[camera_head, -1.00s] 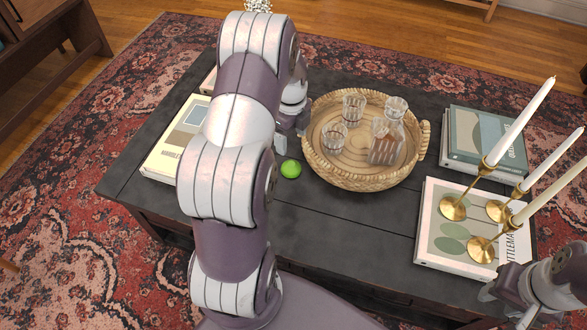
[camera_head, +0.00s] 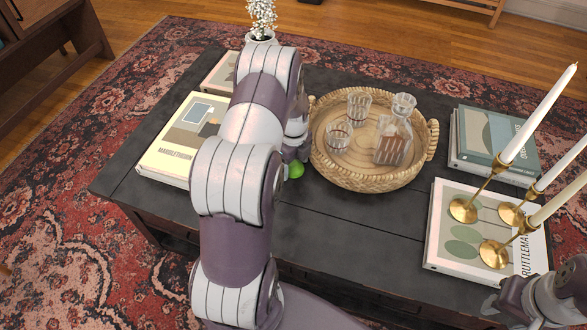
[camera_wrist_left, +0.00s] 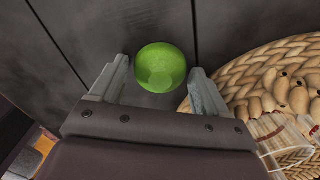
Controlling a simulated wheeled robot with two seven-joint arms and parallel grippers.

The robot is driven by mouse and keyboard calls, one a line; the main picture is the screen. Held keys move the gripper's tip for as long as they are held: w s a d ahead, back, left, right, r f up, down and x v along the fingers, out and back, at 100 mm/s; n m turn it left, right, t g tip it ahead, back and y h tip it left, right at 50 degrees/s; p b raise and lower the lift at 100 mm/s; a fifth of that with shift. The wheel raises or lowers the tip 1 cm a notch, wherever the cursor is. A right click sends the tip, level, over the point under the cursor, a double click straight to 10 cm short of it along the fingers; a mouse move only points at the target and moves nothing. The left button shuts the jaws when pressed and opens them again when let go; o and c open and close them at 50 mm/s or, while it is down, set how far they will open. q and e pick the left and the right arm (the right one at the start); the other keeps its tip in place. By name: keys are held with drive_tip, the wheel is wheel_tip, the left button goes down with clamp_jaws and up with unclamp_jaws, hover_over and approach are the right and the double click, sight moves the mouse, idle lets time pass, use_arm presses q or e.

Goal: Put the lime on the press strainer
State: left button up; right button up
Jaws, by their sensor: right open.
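The green lime (camera_head: 295,169) lies on the dark table, just left of the woven tray; my left gripper covers part of it in the head view. In the left wrist view the lime (camera_wrist_left: 161,67) sits between the fingertips of my left gripper (camera_wrist_left: 160,72). The fingers are spread, with a gap visible on each side of the lime. My right gripper (camera_head: 500,300) is at the lower right edge, only partly in view, open and away from the lime. I cannot make out a press strainer in either view.
The woven tray (camera_head: 354,181) holds glasses and a decanter (camera_head: 393,140), close to the right of my left gripper. Books (camera_head: 170,150) lie at left and right. Brass candle holders with tall candles (camera_head: 530,112) stand on the right book. The front middle of the table is clear.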

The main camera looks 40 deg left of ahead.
sight(294, 167)
use_arm(q)
drive_tip(key=c, duration=0.9)
wheel_tip(294, 167, up, 10)
drive_tip(key=p, duration=0.4)
drive_tip(key=w+d+r+n, duration=0.1)
drive_tip(key=d+r+n, duration=0.1)
drive_tip(key=d+n, duration=0.75)
drive_tip(key=w+d+r+n, duration=0.2)
drive_tip(key=d+n, duration=0.6)
drive_tip(key=n, duration=0.2)
drive_tip(key=r+p, duration=0.7)
drive_tip(key=p, duration=0.2)
drive_tip(key=s+r+p, duration=0.1)
drive_tip(key=r+p, duration=0.6)
drive_tip(key=p, duration=0.3)
drive_tip(key=s+r+p, duration=0.1)
drive_tip(key=r+p, duration=0.6)
drive_tip(key=p, duration=0.3)
drive_tip(key=shift+d, duration=0.15)
drive_tip(key=shift+d+f, duration=0.1)
